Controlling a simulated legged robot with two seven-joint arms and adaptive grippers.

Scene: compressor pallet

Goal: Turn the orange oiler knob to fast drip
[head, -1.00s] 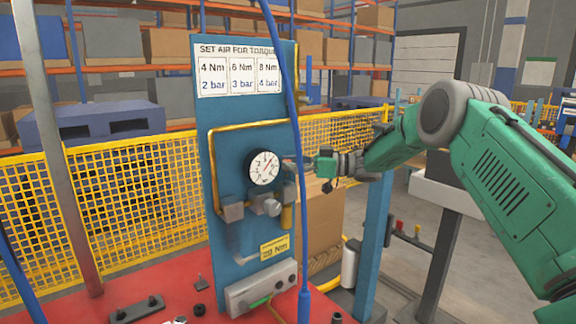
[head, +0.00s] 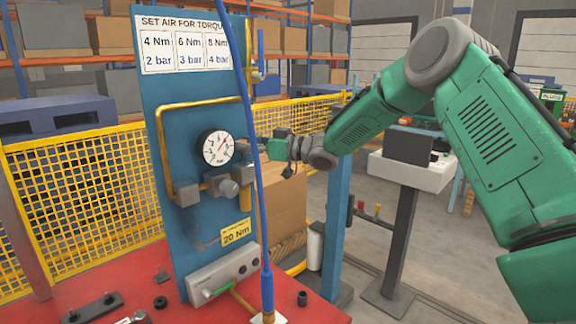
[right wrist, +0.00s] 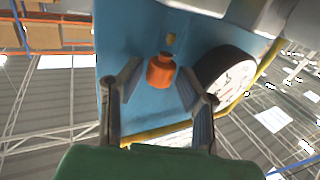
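The orange oiler knob (right wrist: 161,71) shows in the right wrist view, in front of the blue panel (right wrist: 140,30). My right gripper (right wrist: 163,80) is open, with one finger to each side of the knob. I see no clear contact between the fingers and the knob. In the head view the right gripper (head: 268,150) is beside the panel's right edge, partly behind the blue hose, and the knob is hidden. The pressure gauge (head: 217,147) is on the panel to the gripper's left. My left gripper is not in view.
The blue hose (head: 258,200) hangs in front of the panel's right edge. A regulator (head: 228,188) and yellow piping (head: 200,104) are on the panel. The gauge (right wrist: 228,80) is close to one finger in the right wrist view. A red table (head: 150,285) lies below.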

